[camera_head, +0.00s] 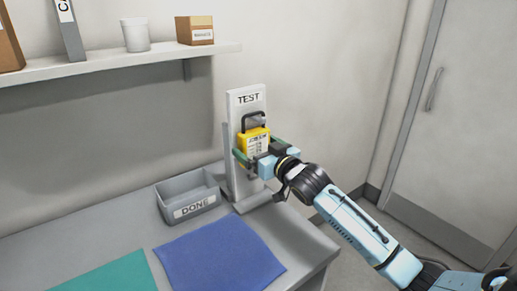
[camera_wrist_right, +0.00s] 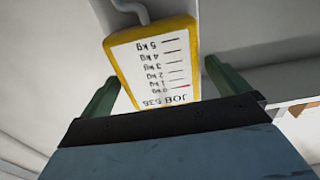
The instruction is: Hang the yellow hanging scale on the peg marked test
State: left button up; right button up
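The yellow hanging scale (camera_head: 254,146) is upright against the front of a grey-white upright board (camera_head: 236,115) marked TEST. Its black handle loop (camera_head: 247,116) stands above the body, close to a small grey peg. I cannot tell for sure whether the peg bears the loop. In the right wrist view the scale face (camera_wrist_right: 155,65) shows kg marks and "JOB 536". My right gripper (camera_head: 260,150) is around the scale's lower part. Its green fingers stand wide, one on each side, with a gap visible on the right side. My left gripper is in no view.
A grey bin (camera_head: 190,208) marked DONE stands left of the board. A blue mat (camera_head: 220,257) and a green mat (camera_head: 115,275) lie on the table. A wall shelf (camera_head: 110,63) above holds a white cup (camera_head: 135,35) and boxes (camera_head: 194,30). A door is at right.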

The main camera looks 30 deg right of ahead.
jog(key=shift+f, duration=0.15)
jog(key=shift+s, duration=0.55)
jog(key=s+d, duration=0.1)
jog(key=s, duration=1.1)
jog(key=shift+s, duration=0.1)
